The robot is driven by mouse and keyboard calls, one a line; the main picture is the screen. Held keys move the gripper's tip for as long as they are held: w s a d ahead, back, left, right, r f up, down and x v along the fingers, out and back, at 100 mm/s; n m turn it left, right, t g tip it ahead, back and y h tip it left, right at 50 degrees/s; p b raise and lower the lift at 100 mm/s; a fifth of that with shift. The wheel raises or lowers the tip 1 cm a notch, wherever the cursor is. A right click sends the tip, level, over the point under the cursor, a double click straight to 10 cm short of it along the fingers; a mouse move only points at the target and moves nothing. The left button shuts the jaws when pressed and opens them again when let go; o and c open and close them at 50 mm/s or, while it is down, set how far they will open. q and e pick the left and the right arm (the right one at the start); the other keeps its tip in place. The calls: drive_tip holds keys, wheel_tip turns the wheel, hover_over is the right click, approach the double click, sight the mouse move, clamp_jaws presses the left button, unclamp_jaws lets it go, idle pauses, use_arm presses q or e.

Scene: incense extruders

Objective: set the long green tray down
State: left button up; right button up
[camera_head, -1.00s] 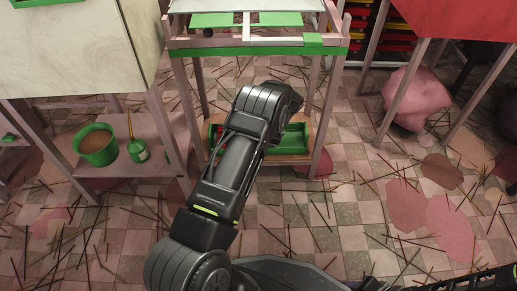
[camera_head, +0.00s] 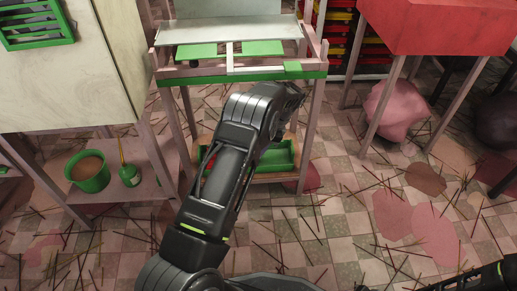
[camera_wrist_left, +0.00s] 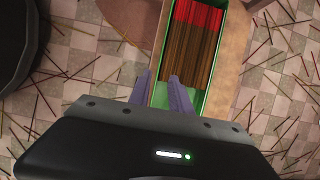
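The long green tray (camera_head: 280,158) lies on the low wooden shelf of the stand in the head view. My left arm crosses in front of it and hides its middle. In the left wrist view the tray (camera_wrist_left: 209,103) holds a bundle of brown incense sticks (camera_wrist_left: 192,50) with red ends. My left gripper (camera_wrist_left: 160,85) is at the tray's near end, its two fingers apart with green tray surface showing between them. The left finger is by the tray's left wall and the right one over its inside. Contact is unclear.
Above the shelf is the stand's green-edged upper frame (camera_head: 240,77). To the left, a green pot (camera_head: 88,172) and a green bottle (camera_head: 130,174) stand on a low shelf. A pink sack (camera_head: 396,110) sits at right. Loose sticks litter the checkered floor.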

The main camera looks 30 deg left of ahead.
use_arm(q)
drive_tip(key=shift+f, duration=0.1)
idle(0.4)
drive_tip(key=s+d+f+n+t+h, duration=0.1)
drive_tip(key=s+d+f+n+h, duration=0.2)
drive_tip(key=s+d+f, duration=0.5)
drive_tip(key=s+d+f+n+t+h, duration=0.1)
drive_tip(key=s+d+f+n+h, duration=0.35)
drive_tip(key=d, duration=0.65)
drive_tip(key=s+d+r+n+t, duration=0.1)
drive_tip(key=s+d+n, duration=0.4)
drive_tip(key=s+d, duration=0.5)
drive_tip(key=s+t, duration=0.1)
drive_tip(key=s, duration=0.3)
drive_tip(key=shift+s+d+r, duration=0.2)
drive_tip(key=shift+s+r, duration=0.05)
drive_tip(key=shift+r, duration=0.1)
drive_tip(key=shift+a+n, duration=0.1)
drive_tip(key=shift+n, duration=0.15)
